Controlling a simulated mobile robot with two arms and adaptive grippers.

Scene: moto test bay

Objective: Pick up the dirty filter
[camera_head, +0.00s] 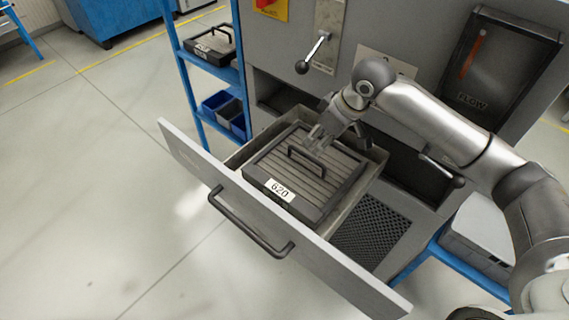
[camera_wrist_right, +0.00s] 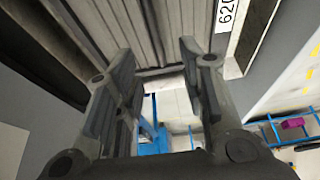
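A dark-framed filter (camera_head: 290,190) with grey pleats, a black bar handle (camera_head: 306,161) and a white label reading 620 lies in the pulled-out drawer (camera_head: 250,203). My right gripper (camera_head: 316,139) is above the filter's far part, close to the handle; whether it touches the handle I cannot tell. In the right wrist view the gripper (camera_wrist_right: 158,60) has its two fingers spread apart with nothing seen between them. The filter's pleats (camera_wrist_right: 120,25) and part of its label show beyond the fingertips. My left gripper is not in view.
A second filter with a handle (camera_head: 212,45) lies on a blue shelf rack (camera_head: 190,85) at the left, above blue bins (camera_head: 222,108). The drawer's front handle (camera_head: 250,225) sticks out over clear floor. A ball-ended lever (camera_head: 303,67) and a lidded FLOW panel (camera_head: 500,70) are on the machine.

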